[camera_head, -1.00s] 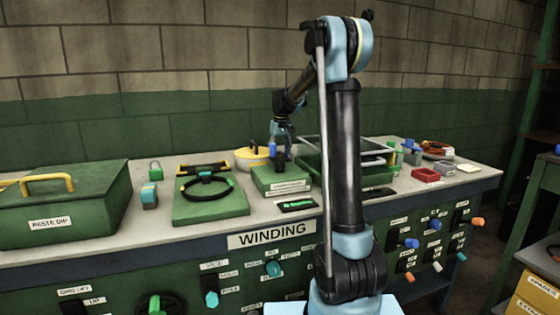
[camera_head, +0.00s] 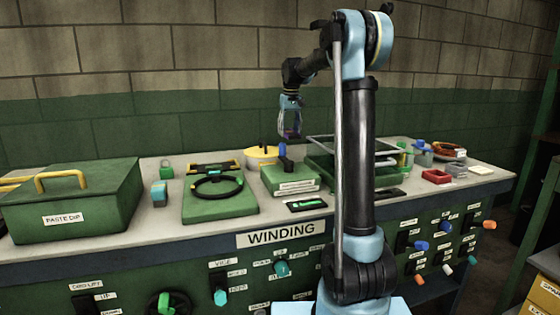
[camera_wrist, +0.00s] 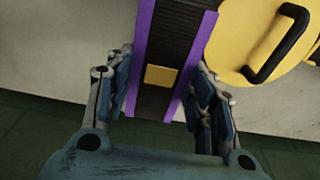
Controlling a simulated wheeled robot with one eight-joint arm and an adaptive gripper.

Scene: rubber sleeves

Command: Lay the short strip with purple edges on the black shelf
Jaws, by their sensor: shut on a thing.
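A short strip (camera_wrist: 172,45) with a black ribbed middle, purple edges and a yellow square patch lies between my fingers in the wrist view. My gripper (camera_wrist: 163,70) is shut on it, with one finger at each purple edge. The strip's far end runs out of the top of that view. In the head view my gripper (camera_head: 291,128) hangs in the air above the back of the bench, with a small dark purplish bit of the strip at its tips. I cannot pick out the black shelf with certainty.
Below my gripper are a green block (camera_head: 290,179) with a blue knob and a yellow round pot (camera_head: 262,155). A green tray (camera_head: 325,170) stands right of them, partly behind my arm. A paste dip box (camera_head: 70,205) is at left.

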